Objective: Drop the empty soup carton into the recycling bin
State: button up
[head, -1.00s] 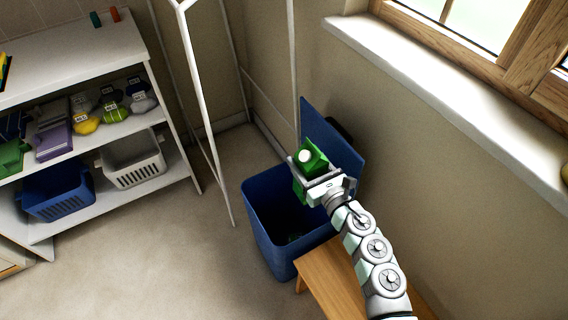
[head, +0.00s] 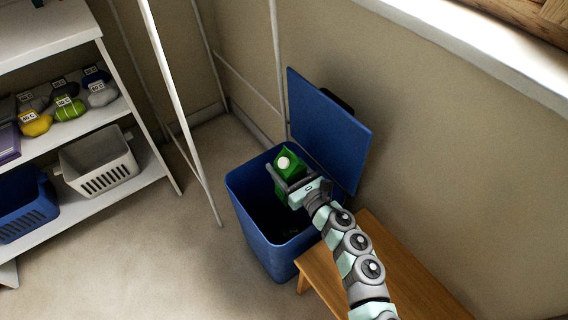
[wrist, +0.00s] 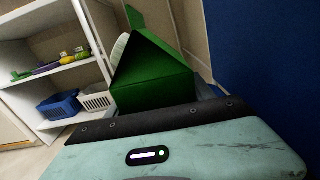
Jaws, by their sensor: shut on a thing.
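The green soup carton (head: 288,166) with a white cap is held in my gripper (head: 290,184), which is shut on it. It also fills the middle of the wrist view (wrist: 150,75). The carton is over the mouth of the blue recycling bin (head: 262,240), towards its back right side. The bin's blue lid (head: 325,130) stands open behind it. The bin's inside is dark; something faint lies at the bottom, too dim to make out.
A wooden bench (head: 385,275) stands against the bin's right side, under my arm. A white rack post (head: 170,90) rises left of the bin. White shelves (head: 90,120) at left hold a grey basket (head: 98,165) and a blue basket (head: 28,210). The floor between is clear.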

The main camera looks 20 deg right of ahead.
jog(key=shift+a+f+b, duration=0.1)
jog(key=shift+f+b, duration=0.3)
jog(key=shift+f, duration=1.65)
jog(key=o, duration=1.4)
jog(key=shift+o, duration=0.2)
jog(key=shift+r, duration=0.15)
notch_tip(320, 180, up, 20)
jog(key=p, duration=0.8)
jog(key=shift+f, duration=0.2)
